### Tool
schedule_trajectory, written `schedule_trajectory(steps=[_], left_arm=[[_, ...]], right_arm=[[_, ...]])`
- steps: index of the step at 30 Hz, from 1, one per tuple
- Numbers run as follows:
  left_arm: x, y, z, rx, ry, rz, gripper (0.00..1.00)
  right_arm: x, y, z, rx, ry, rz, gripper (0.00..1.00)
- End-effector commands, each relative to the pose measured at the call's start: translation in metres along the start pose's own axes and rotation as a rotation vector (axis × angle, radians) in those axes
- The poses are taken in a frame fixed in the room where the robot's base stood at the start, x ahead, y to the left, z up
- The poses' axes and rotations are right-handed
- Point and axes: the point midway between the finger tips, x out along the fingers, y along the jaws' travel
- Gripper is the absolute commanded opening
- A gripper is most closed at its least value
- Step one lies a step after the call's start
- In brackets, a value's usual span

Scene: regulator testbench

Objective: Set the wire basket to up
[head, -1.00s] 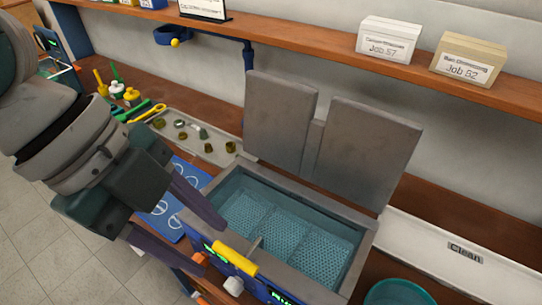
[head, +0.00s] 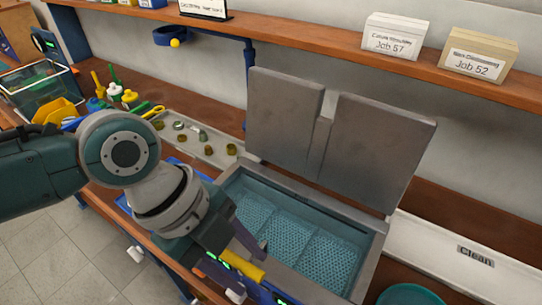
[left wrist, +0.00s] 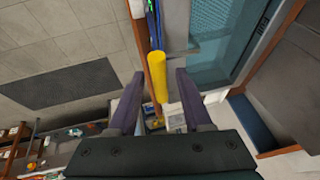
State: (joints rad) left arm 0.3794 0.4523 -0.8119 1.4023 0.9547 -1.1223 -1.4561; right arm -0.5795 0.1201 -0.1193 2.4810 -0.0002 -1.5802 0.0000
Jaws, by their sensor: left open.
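The wire basket (head: 290,238) shows as blue-green mesh low inside the grey tank (head: 372,262), whose two lid panels (head: 378,150) stand upright. A yellow handle (head: 243,265) sits at the tank's front edge, and it also shows in the left wrist view (left wrist: 158,75). My left gripper (head: 243,247) is open at the handle. In the left wrist view its two purple fingers (left wrist: 158,85) stand either side of the handle, with gaps on both sides. I cannot tell whether the handle lies fully at fingertip depth. My right gripper is not in view.
A tray (head: 222,160) of small parts lies behind my left arm. A white tray marked Clean (head: 430,240) and a teal bowl (head: 408,294) are right of the tank. A shelf (head: 330,30) with labelled boxes (head: 480,55) runs above. A green container (head: 40,88) stands far left.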

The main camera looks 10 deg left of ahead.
Motion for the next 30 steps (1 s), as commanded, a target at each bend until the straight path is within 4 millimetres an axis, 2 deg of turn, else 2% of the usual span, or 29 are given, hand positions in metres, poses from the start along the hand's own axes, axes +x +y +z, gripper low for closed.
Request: schedule_trajectory(steps=[7,20,30], left_arm=[[0.0007,0.0002,0.0002,0.0,-0.001,0.0,0.48],[0.0004,0.0003,0.0002,-0.001,0.0,0.001,0.0],[0.0004,0.0004,0.0002,-0.001,0.0,0.001,0.0]], right_arm=[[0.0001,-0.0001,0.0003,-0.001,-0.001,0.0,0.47],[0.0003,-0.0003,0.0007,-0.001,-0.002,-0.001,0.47],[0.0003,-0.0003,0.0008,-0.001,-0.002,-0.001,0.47]])
